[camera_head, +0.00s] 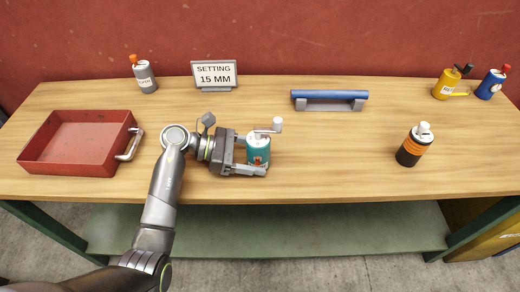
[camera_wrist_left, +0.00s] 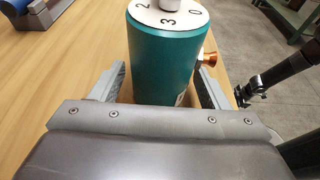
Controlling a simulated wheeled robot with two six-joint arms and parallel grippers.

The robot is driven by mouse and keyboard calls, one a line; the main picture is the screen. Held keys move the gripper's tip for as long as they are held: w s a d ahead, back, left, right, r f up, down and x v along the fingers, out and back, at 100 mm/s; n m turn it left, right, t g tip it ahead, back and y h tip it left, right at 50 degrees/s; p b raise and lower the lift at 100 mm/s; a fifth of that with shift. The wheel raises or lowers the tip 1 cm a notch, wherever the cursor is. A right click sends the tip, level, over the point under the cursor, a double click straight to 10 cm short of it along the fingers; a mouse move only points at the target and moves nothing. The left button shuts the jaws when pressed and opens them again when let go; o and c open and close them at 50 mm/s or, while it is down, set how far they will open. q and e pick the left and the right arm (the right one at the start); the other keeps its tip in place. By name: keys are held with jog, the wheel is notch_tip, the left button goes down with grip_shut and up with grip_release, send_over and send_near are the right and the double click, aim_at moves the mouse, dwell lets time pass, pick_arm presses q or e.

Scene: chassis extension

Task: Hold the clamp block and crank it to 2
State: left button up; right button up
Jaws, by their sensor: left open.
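The clamp block appears to be the teal cylinder (camera_head: 258,153), standing upright near the table's front edge. It carries a white crank (camera_head: 268,131) whose arm points right in the head view, with an upright knob at its end. In the left wrist view the teal cylinder (camera_wrist_left: 163,62) shows a white top with the numbers 2, 3 and 0 and a copper-coloured fitting on its right side. My left gripper (camera_head: 257,153) is open, with one finger on each side of the cylinder; gaps show in the wrist view (camera_wrist_left: 163,85). A dark arm, apparently my right, shows at the wrist view's right; its gripper is unclear.
A red tray (camera_head: 80,144) lies left. A sign (camera_head: 214,74) reads "SETTING 15 MM". A grey bottle (camera_head: 144,77), blue-handled bar (camera_head: 329,98), yellow can (camera_head: 446,84) and blue can (camera_head: 490,84) stand behind. A black-orange can (camera_head: 411,150) stands right, with clear table between.

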pick_arm(q)
jog(key=c, duration=0.7)
jog(key=shift+o, duration=0.2)
dwell(0.6)
